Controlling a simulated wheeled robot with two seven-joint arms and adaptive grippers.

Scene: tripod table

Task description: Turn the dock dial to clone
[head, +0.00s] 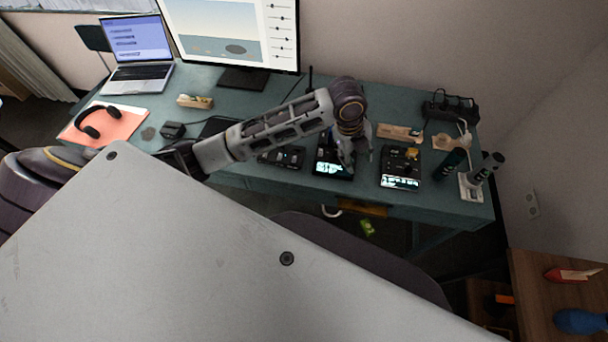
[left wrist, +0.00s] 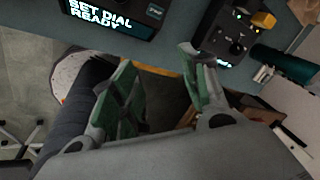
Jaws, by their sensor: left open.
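A black dock with a lit screen (head: 400,183) stands at the right of the desk. In the left wrist view the dock (left wrist: 216,40) shows at the upper right, with a dark round dial (left wrist: 236,48) on its top and a yellow piece by its far end. The dial's setting is too small to read. Left of it is a black unit (head: 333,169) whose screen (left wrist: 95,13) reads "SET DIAL READY" in the left wrist view. My left gripper (head: 358,154) is open and empty, in front of this unit in the head view and apart from the dial. My right gripper is out of view.
Another dark device (head: 282,156) lies left of the units. A laptop (head: 140,65), monitor (head: 235,35) and headphones (head: 100,121) occupy the left and back of the teal desk (head: 225,96).

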